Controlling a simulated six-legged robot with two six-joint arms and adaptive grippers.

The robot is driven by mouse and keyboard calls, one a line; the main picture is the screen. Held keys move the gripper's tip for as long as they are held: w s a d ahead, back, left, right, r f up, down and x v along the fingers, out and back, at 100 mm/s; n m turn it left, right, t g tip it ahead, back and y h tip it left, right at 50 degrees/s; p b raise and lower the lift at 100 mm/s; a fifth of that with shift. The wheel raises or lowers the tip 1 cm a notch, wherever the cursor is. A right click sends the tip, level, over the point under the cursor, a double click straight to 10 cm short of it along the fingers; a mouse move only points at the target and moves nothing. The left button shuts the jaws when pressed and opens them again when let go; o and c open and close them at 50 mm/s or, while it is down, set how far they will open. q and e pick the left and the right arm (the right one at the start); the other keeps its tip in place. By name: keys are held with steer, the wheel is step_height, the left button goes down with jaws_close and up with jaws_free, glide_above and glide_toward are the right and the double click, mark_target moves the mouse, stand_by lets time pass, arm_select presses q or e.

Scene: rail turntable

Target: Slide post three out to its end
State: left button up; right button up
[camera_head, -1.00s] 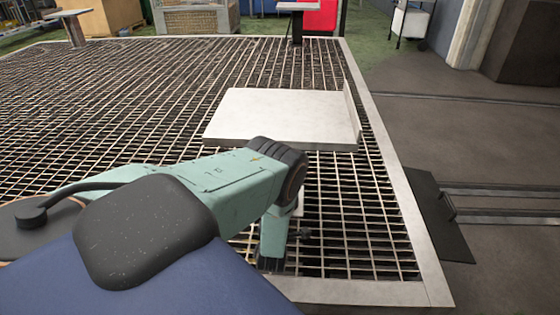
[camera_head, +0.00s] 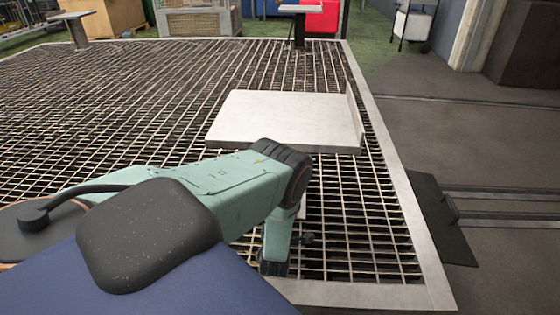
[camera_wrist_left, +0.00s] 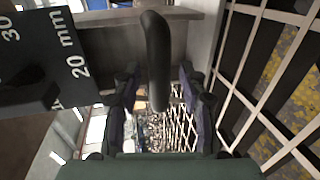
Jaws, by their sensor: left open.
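A post with a pale square top (camera_head: 280,118) and a raised right edge stands over the grating near the middle of the head view. My left arm reaches in from the left and bends down in front of it. In the left wrist view my left gripper (camera_wrist_left: 159,78) is open, with its dark fingers on both sides of a black rounded handle (camera_wrist_left: 157,45). I cannot tell whether they touch it. A black scale plate (camera_wrist_left: 45,58) marked 20 and 30 mm is at the left. My right gripper is not in view.
Other posts stand at the far left (camera_head: 75,28) and far middle (camera_head: 299,22). The open-mesh grating (camera_head: 130,110) has a pale metal frame. A dark plate (camera_head: 440,217) lies beyond its right edge, by floor rails. A white cart (camera_head: 412,25) is at the back right.

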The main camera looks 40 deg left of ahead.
arm_select(q)
steer(key=v, duration=1.1)
steer(key=shift+s+d, duration=0.15)
steer(key=shift+s, duration=0.05)
steer(key=s+d+r+m+g+h+p, duration=0.2)
steer(key=s+d+m+g+h+p, duration=0.45)
steer(key=d+m, duration=0.5)
steer(key=s+d+r+m+g+h+p, duration=0.1)
steer(key=s+d+r+m+g, duration=0.1)
steer(key=s+m, duration=0.5)
steer(key=s+d+r+m+g+h+p, duration=0.2)
steer(key=s+d+r+m+g, duration=0.1)
steer(key=s+r+m, duration=0.4)
steer(key=s, duration=0.3)
steer(key=shift+s+d+r, duration=0.15)
steer(key=shift+s+d, duration=0.15)
steer(key=shift+d, duration=0.05)
